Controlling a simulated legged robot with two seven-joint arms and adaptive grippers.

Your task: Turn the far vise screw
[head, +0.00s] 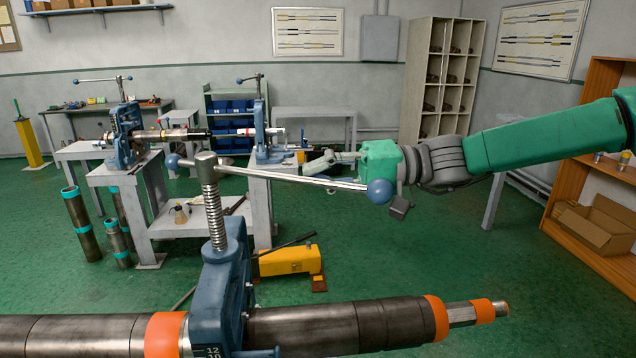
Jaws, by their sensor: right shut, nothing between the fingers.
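Three blue pipe vises show. The near vise (220,290) stands in the foreground, with a threaded upright screw (213,215) and a handle bar (290,177) with blue ball ends. Behind it, one vise (122,140) stands on the left bench and another (261,135) on a bench further right. Both have upright screws with cross handles. I cannot tell which of these two is the far vise. My right gripper (322,162) reaches in from the right, just above the near handle bar in the picture. Its fingers are shut and empty, and appear apart from any screw. My left gripper is not in view.
A pipe with orange bands (330,325) lies through the near vise. Another pipe (180,135) spans the two rear vises. A yellow tool (290,261) lies on the green floor. A wooden shelf (590,215) stands at right. Floor is open at centre right.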

